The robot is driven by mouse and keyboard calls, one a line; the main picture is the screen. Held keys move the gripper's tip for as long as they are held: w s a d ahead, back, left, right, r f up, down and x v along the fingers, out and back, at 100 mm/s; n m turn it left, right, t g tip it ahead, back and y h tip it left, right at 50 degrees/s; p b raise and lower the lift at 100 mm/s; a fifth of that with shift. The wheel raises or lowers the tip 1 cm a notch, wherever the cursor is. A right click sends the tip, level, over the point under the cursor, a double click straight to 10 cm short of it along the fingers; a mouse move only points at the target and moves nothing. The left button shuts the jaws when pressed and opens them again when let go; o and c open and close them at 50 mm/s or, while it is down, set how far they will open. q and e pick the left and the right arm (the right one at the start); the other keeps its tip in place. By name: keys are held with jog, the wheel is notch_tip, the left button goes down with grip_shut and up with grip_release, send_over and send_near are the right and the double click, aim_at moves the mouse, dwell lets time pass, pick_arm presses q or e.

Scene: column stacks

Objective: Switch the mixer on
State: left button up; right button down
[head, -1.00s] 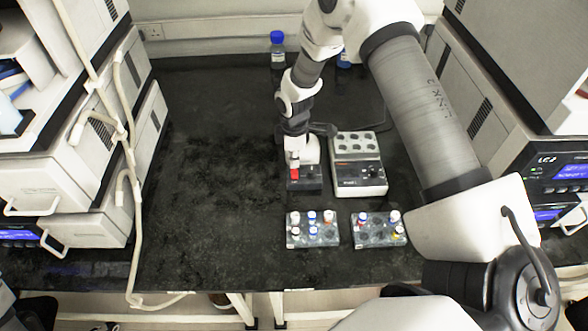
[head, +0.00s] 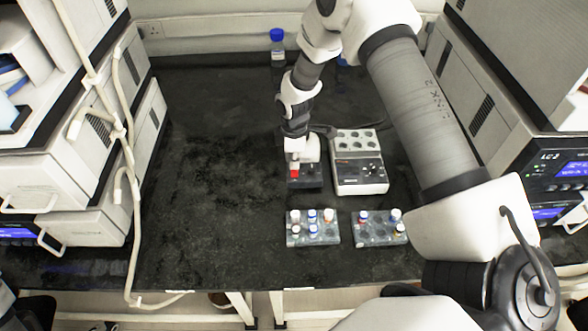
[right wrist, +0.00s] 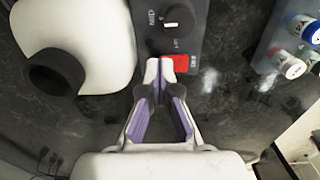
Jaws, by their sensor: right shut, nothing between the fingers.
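The mixer (head: 312,181) stands on the dark bench, left of a white block unit. In the right wrist view its dark front panel (right wrist: 195,42) shows a black knob (right wrist: 180,20) and a red switch (right wrist: 176,63). A white rounded body with a black cup (right wrist: 55,72) shows beside the panel. My right gripper (right wrist: 159,66) is shut and empty. Its fingertips are at the red switch, overlapping its edge; I cannot tell whether they touch it. In the head view my right arm hides part of the mixer, and the switch (head: 294,174) shows as a red patch. My left gripper is out of view.
The white block unit (head: 360,178) with holes stands right beside the mixer. Two vial racks (head: 299,240) (head: 372,239) lie in front. A blue-capped bottle (head: 278,47) stands at the back. Instruments flank both sides. The bench's left half is clear.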

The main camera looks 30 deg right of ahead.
jog(key=shift+f, duration=0.15)
notch_tip(320, 180, up, 5)
jog(key=p, duration=0.4)
dwell(0.4)
